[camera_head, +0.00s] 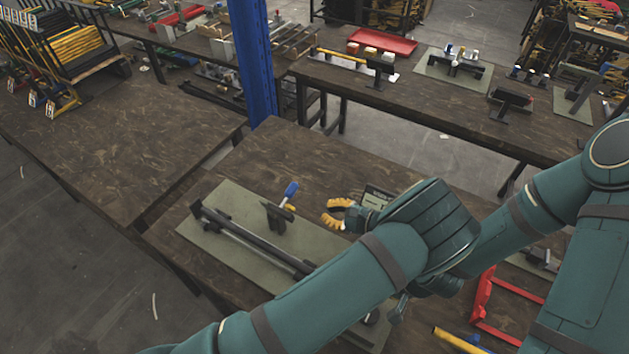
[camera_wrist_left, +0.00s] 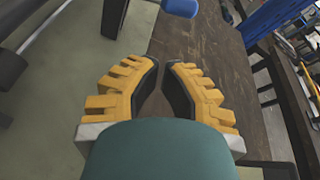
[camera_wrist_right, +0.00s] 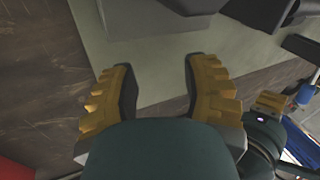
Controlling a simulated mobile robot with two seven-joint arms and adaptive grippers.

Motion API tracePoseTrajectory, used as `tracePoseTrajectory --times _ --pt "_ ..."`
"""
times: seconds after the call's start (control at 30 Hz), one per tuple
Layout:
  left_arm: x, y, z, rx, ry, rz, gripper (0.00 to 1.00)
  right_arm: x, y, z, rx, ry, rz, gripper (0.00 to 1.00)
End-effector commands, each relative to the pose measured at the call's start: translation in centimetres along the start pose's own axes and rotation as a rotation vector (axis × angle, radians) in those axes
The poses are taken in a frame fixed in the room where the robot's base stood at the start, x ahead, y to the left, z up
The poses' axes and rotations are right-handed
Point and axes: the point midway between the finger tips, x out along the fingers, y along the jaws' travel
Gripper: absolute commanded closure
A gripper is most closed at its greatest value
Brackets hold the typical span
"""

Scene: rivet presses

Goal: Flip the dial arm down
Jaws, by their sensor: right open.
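A small black stand with a blue-tipped lever (camera_head: 290,192) is on a grey-green mat (camera_head: 232,202), beside a long black bar (camera_head: 250,238). The lever slants up. I cannot tell which part is the dial arm. The blue tip also shows at the top of the left wrist view (camera_wrist_left: 180,7), ahead of the fingers. My left gripper (camera_head: 329,212) is to the right of the lever, apart from it, its yellow fingers parted and empty. My right gripper is mostly hidden behind my left arm in the head view. In the right wrist view it (camera_wrist_right: 160,75) is open and empty, facing a grey block (camera_wrist_right: 160,18).
A red frame (camera_head: 487,300) and a yellow bar (camera_head: 458,340) lie at the lower right. Bare tabletop (camera_head: 275,150) is behind the mat. A blue post (camera_head: 254,60) stands beyond it. My arms cross close together over the table.

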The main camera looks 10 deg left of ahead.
Motion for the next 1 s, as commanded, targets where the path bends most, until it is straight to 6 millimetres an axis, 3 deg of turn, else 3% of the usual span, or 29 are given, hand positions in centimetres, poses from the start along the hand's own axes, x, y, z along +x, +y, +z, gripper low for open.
tracePoseTrajectory --times 0.2,0.67,1.0 --pt "0.9 -0.4 0.1 0.051 -0.085 -0.078 1.0 0.0 0.5 0.7 -0.005 0.01 0.03 0.53" --pt "1.4 -0.5 0.1 0.052 -0.087 -0.081 1.0 0.0 0.5 0.7 -0.007 0.012 0.031 0.53" --pt "6.7 -0.9 0.6 0.052 -0.089 -0.08 1.0 -0.3 0.4 0.7 -0.007 0.012 0.031 0.53"
